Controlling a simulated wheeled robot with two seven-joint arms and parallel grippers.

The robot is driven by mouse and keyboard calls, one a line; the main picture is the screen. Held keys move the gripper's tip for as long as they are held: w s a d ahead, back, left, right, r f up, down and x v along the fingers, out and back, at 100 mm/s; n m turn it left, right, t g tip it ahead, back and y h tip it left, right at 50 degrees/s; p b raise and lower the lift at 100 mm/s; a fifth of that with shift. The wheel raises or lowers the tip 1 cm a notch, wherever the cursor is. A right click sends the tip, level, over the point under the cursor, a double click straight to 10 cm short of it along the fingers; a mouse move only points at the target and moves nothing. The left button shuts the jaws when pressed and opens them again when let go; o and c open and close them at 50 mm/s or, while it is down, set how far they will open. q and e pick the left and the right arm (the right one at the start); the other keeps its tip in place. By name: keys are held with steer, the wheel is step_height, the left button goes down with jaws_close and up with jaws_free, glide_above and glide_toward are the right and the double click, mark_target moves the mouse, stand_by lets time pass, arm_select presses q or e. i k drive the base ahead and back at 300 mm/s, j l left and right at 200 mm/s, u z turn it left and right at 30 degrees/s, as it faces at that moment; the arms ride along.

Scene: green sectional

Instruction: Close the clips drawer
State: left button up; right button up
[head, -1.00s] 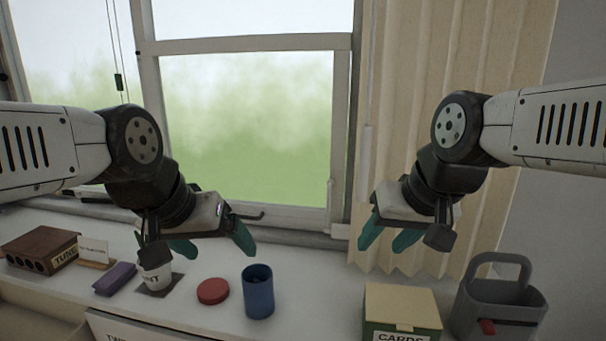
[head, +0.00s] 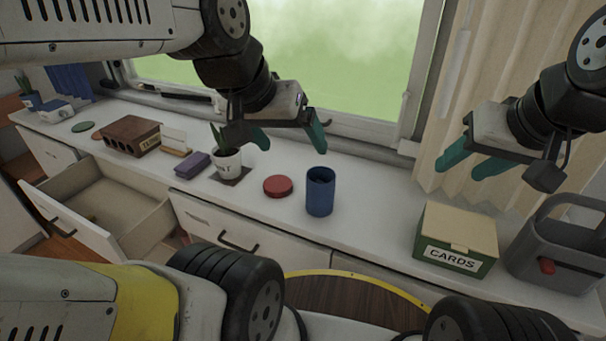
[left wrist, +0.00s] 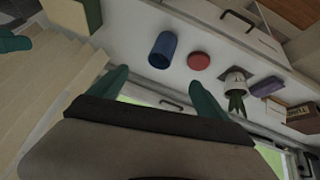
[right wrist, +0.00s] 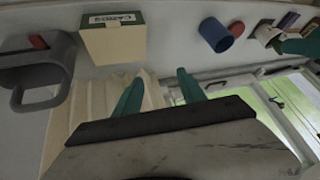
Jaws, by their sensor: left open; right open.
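One drawer (head: 70,228) stands pulled out at the left in the head view, with its white front facing away from the cabinet. Its beige inside shows, and no label on it can be read from here. My left gripper (head: 288,137) is open and empty above the counter near the plant pot, to the right of the open drawer and apart from it. My right gripper (head: 466,166) is open and empty above the counter's right part, far from the drawer. Open teal fingers show in the left wrist view (left wrist: 158,88) and the right wrist view (right wrist: 158,88).
The white counter (head: 370,225) holds a brown box (head: 132,136), purple block (head: 187,165), plant pot (head: 228,162), red disc (head: 278,186), blue cup (head: 320,192), cards box (head: 455,240) and grey caddy (head: 560,245). A shut drawer (head: 205,218) is right of the open one.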

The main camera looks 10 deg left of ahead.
mark_target(134, 212)
steer(key=k+j, duration=0.2)
steer(key=k, duration=0.2)
steer(key=u, duration=2.15)
steer(key=i+j+u, duration=0.2)
steer(key=i, duration=0.15)
steer(key=i+u, duration=0.2)
steer(key=i, duration=0.2)
